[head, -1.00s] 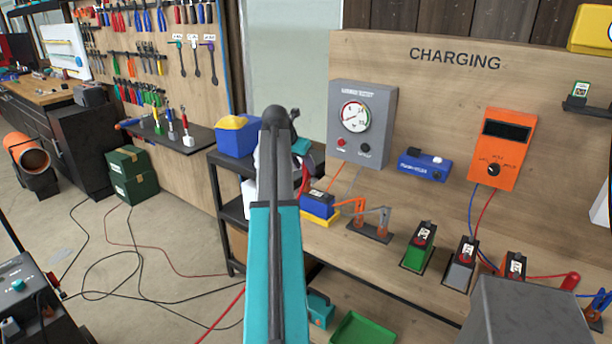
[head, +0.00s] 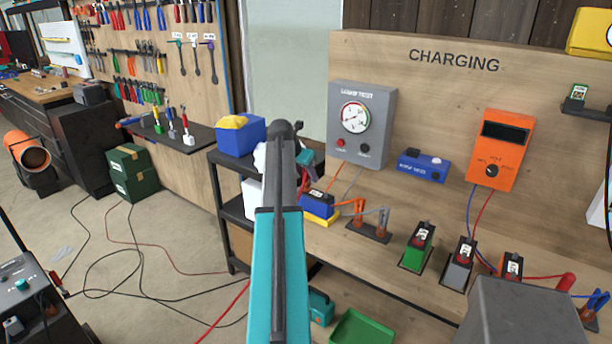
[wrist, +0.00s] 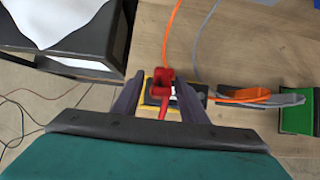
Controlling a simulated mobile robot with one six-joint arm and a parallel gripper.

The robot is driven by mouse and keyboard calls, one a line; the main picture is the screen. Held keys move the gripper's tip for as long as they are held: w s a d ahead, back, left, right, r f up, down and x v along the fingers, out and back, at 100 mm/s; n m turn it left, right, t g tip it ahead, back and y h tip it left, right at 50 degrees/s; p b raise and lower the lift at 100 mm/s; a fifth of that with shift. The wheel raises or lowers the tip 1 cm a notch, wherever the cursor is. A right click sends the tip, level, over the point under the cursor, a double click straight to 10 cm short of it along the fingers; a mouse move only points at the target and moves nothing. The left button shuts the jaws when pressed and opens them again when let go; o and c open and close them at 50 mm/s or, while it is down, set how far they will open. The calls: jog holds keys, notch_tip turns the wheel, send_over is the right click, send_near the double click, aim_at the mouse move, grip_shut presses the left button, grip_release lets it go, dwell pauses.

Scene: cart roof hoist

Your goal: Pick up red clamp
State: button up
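The red clamp (wrist: 163,78) shows in the wrist view, over a small yellow-edged battery (wrist: 150,100). My gripper (wrist: 161,82) has its two dark fingers apart, one on each side of the clamp. There is a visible gap on both sides, so it is open and not closed on the clamp. In the head view my teal arm hides most of the gripper and clamp. The blue and yellow battery (head: 318,207) shows just right of the arm.
An orange clamp and a grey clamp hang on a dark stand (head: 368,232) right of the battery. Green, grey and orange battery holders stand further right. An orange wire and a grey wire run up to the grey load tester (head: 361,125). A black cart (head: 232,210) stands at left.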

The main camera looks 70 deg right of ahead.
dwell(0.3)
grip_shut()
jog(key=shift+r, duration=0.15)
jog(key=shift+d+r+b, duration=0.1)
jog(key=shift+r+b, duration=0.5)
jog(key=shift+r, duration=1.1)
jog(key=w+a+r+b, duration=0.1)
jog(key=w+a+b, duration=0.2)
jog(key=w+a, duration=0.7)
jog(key=shift+w+a+r+b, duration=0.2)
jog(key=shift+w+b, duration=0.1)
jog(key=shift+w, duration=0.9)
jog(key=shift+p, duration=0.6)
